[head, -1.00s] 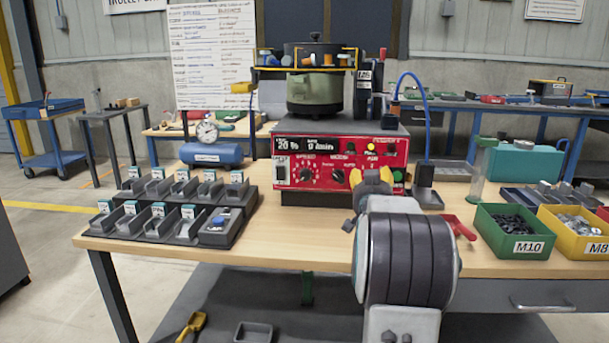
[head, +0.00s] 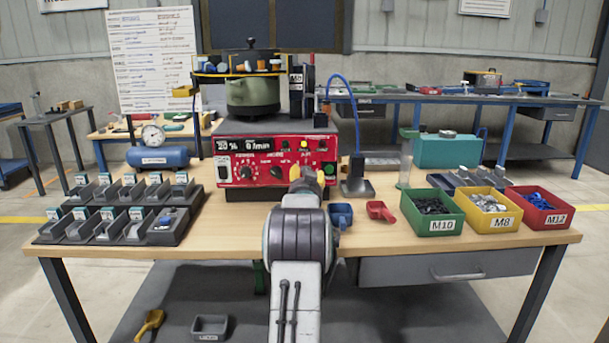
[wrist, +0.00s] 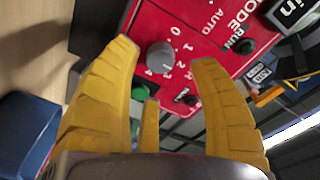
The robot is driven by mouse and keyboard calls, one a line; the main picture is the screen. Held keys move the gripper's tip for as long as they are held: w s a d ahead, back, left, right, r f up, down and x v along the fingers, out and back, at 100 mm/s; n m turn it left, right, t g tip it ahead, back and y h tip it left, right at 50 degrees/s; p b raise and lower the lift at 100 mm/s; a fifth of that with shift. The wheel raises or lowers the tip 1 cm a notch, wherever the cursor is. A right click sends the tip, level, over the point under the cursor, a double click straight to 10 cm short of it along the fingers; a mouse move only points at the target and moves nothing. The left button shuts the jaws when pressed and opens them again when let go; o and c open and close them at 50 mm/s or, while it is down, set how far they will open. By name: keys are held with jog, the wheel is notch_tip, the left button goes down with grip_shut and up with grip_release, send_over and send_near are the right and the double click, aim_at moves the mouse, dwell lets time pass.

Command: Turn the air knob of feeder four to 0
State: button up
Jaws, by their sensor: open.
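The feeder's red control panel (head: 240,160) stands on the bench under the green bowl (head: 252,95). In the wrist view a grey round knob (wrist: 160,55) sits on the red panel, with a scale from 0 to 4 printed beside it. In the wrist view my open yellow fingers (wrist: 165,65) stand on either side of the knob, with no clear contact. No feeder number is readable.
Other knobs (head: 246,173) are on the panel's left and middle. A black compartment tray (head: 120,212) is at left.

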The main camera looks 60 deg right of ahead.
jog(key=shift+x, duration=1.7)
jog(key=shift+c, duration=0.4)
grip_shut()
